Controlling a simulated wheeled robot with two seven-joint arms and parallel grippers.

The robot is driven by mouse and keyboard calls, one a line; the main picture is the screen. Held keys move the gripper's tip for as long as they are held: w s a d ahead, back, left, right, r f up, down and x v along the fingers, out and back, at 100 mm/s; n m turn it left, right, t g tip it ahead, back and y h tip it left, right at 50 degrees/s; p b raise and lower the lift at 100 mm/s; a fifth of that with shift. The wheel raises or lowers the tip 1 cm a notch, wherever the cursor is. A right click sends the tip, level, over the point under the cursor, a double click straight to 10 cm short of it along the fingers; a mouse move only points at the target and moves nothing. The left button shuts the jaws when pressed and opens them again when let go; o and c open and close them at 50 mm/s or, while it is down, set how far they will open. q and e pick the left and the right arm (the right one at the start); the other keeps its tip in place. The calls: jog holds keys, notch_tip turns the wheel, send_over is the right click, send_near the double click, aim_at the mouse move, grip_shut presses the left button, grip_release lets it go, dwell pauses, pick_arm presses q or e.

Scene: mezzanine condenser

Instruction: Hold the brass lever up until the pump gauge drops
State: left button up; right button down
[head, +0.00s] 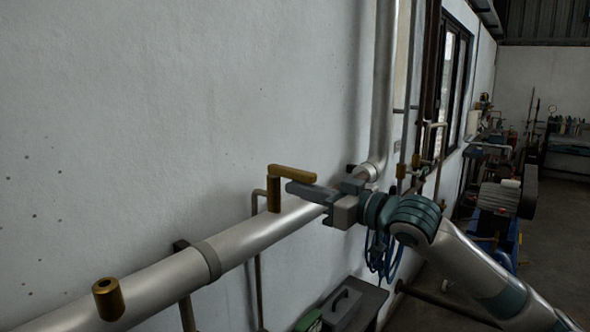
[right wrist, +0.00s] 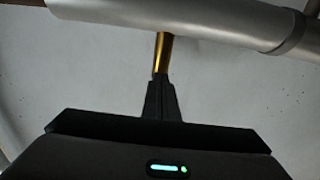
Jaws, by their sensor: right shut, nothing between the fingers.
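The brass lever (head: 292,172) stands on the large silver pipe against the wall. It has an upright post and an arm that points right, roughly level. My right gripper (head: 292,188) is shut and empty, with its fingertips close under the lever's arm. In the right wrist view a brass bar (right wrist: 163,52) lies between the pipe and my fingertips (right wrist: 160,80). I cannot tell whether the fingers touch it. I cannot make out a pump gauge in either view. My left gripper is not in view.
The silver pipe (head: 246,238) runs diagonally along the white wall, with a brass stub (head: 108,298) nearer me. A vertical pipe (head: 384,90) rises behind my gripper. A grey toolbox (head: 344,306) sits below. Machinery and a workbench (head: 568,145) stand at the far right.

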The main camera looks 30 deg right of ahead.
aim_at(301, 171)
jog(key=shift+r+p, duration=0.7)
jog(key=shift+r, duration=0.1)
jog(key=shift+r+p, duration=0.3)
jog(key=shift+r, duration=0.05)
jog(key=shift+w+r+p, duration=0.1)
jog(key=shift+r+p, duration=0.6)
jog(key=shift+r, duration=0.1)
jog(key=shift+f, duration=0.2)
dwell(2.1)
jog(key=shift+f+b, duration=2.45)
jog(key=shift+f, duration=1.05)
jog(key=shift+s, duration=0.2)
